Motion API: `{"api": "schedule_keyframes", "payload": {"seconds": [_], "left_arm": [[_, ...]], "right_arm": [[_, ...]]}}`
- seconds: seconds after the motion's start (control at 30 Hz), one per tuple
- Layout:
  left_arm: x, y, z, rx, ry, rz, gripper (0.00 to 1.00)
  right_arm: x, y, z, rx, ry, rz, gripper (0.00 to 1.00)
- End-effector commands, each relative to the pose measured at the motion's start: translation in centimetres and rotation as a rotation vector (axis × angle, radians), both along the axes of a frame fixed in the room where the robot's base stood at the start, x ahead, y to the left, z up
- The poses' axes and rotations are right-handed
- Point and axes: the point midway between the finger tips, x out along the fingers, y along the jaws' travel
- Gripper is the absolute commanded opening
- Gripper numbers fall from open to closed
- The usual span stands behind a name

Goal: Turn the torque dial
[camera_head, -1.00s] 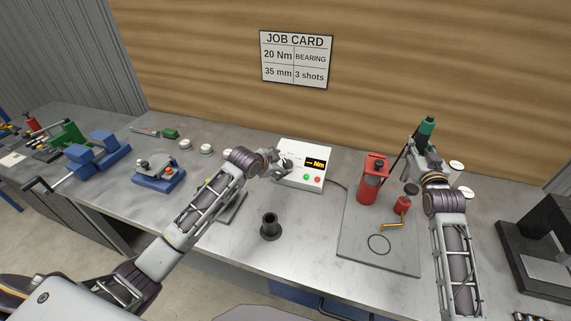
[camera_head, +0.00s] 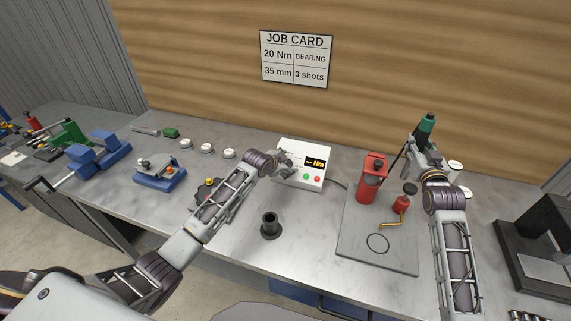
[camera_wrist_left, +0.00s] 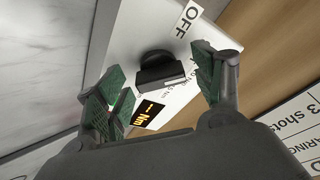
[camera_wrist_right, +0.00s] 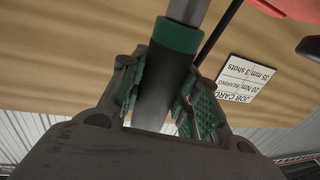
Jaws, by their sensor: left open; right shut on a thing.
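The torque dial (camera_wrist_left: 160,72) is a black knob on the white control box (camera_head: 312,183), with an OFF label beside it. In the left wrist view the dial lies between the spread green-padded fingers of my left gripper (camera_wrist_left: 160,80), with gaps on both sides. In the head view my left gripper (camera_head: 286,163) is at the box's left side and hides the dial. The box's display (camera_head: 315,162) shows Nm with no readable number. My right gripper (camera_wrist_right: 155,95) is shut on the black and green tool (camera_wrist_right: 176,38), which also shows upright in the head view (camera_head: 426,124).
The job card (camera_head: 296,59) on the wall reads 20 Nm, bearing, 35 mm, 3 shots. A black flanged sleeve (camera_head: 270,226) stands in front of the box.

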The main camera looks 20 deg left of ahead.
Motion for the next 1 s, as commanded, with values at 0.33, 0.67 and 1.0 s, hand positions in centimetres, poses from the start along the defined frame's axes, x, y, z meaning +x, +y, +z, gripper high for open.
{"api": "schedule_keyframes", "payload": {"seconds": [0.33,0.67,1.0], "left_arm": [[0.06,-0.02,-0.04,0.0,0.0,0.0,0.64],[0.05,0.0,-0.03,0.0,0.0,0.0,0.22],[0.04,0.07,-0.04,0.022,0.0,-0.023,0.22]], "right_arm": [[0.0,0.0,0.19,0.001,-0.004,0.0,0.03],[0.0,0.0,0.19,0.001,-0.004,0.0,0.03],[0.0,0.0,0.19,0.001,-0.004,0.0,0.03]]}}
